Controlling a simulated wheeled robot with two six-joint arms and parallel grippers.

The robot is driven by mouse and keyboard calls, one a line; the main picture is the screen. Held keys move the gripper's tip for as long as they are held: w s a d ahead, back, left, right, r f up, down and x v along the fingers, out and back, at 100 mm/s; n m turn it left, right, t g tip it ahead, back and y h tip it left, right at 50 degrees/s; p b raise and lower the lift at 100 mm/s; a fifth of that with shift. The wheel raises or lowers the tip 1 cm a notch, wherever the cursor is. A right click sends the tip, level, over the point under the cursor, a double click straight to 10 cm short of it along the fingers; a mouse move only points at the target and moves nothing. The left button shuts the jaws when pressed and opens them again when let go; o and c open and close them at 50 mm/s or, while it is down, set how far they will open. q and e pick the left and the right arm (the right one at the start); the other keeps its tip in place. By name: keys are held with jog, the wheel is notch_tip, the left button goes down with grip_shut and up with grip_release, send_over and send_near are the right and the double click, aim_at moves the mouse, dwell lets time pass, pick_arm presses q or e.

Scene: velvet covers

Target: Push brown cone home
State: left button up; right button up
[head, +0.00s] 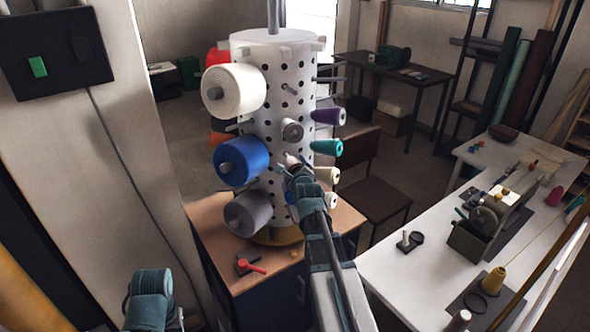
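A white perforated drum (262,70) stands upright and carries cones and spools on pegs. My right gripper (292,168) is up against the drum's front, its tips at a small pale brownish cone end (290,159). The gripper hides most of that piece, so I cannot tell whether it is the brown cone, how deep it sits or whether the fingers grip it. A grey-brown cone (292,131) faces me just above. A beige cone (327,175) points right from the drum's side. My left gripper (152,290) is low at the left, away from the drum; its fingers are not clear.
White (236,88), blue (242,161) and grey (249,213) spools stick out left of the drum. Purple (329,116) and teal (327,147) cones are at its right. A red-handled tool (250,265) lies on the brown cabinet top. A white table (410,268) stands right.

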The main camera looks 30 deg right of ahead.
aim_at(291, 163)
jog(key=shift+w, duration=0.15)
jog(key=shift+a+b+x, duration=0.2)
jog(key=shift+b+x, duration=0.2)
jog(key=shift+x, duration=1.9)
jog(key=shift+w+r, duration=0.15)
jog(key=shift+r, duration=0.05)
jog(key=o, duration=1.2)
jog(key=p+v, duration=0.3)
jog(key=v, duration=1)
jog(key=shift+s+p, duration=0.4)
jog(key=shift+a+r, duration=0.1)
